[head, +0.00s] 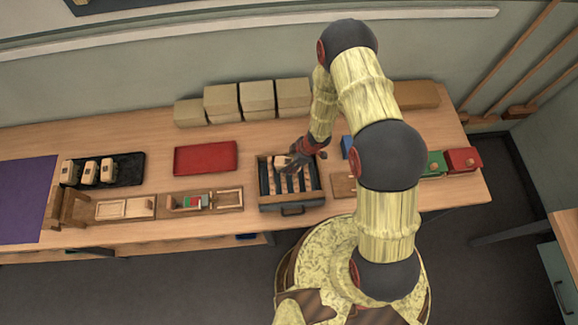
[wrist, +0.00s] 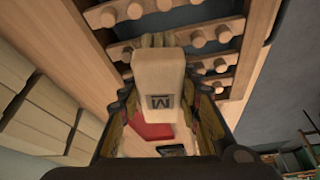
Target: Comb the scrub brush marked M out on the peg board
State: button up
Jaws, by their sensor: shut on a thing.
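My gripper (head: 292,160) is shut on the scrub brush marked M, over the peg board. In the wrist view the scrub brush (wrist: 158,80) is a pale wooden block with a dark M on its face, held between the two fingers (wrist: 162,108). Its bristle end points toward the peg board (wrist: 120,50). The peg board has pale wooden rails with rounded pegs in rows. I cannot tell whether the bristles touch the pegs.
A black tray (head: 130,180) with several pale blocks and an empty red tray (head: 206,158) lie to the left. Wooden fixtures (head: 125,208) line the front edge. Stacked tan boxes (head: 240,100) stand behind. Green and red boxes (head: 462,160) sit at the right.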

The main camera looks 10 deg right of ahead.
aim_at(286, 158)
jog(key=shift+w+f+p, duration=0.1)
jog(key=shift+w+p, duration=0.3)
jog(key=shift+w, duration=0.35)
jog(key=shift+s+f+b, duration=0.1)
jog(key=shift+s+b, duration=0.45)
jog(key=shift+s, duration=0.5)
jog(key=shift+s+a+r+b, duration=0.15)
jog(key=shift+s+b, duration=0.5)
jog(key=shift+s, duration=0.8)
jog(key=shift+s+d+r+b, duration=0.15)
jog(key=shift+s+b, duration=0.45)
jog(key=shift+s, duration=0.85)
jog(key=shift+w+p, duration=2.7)
jog(key=shift+w, duration=1.35)
jog(key=shift+r+p, duration=1.45)
jog(key=shift+r, duration=1.55)
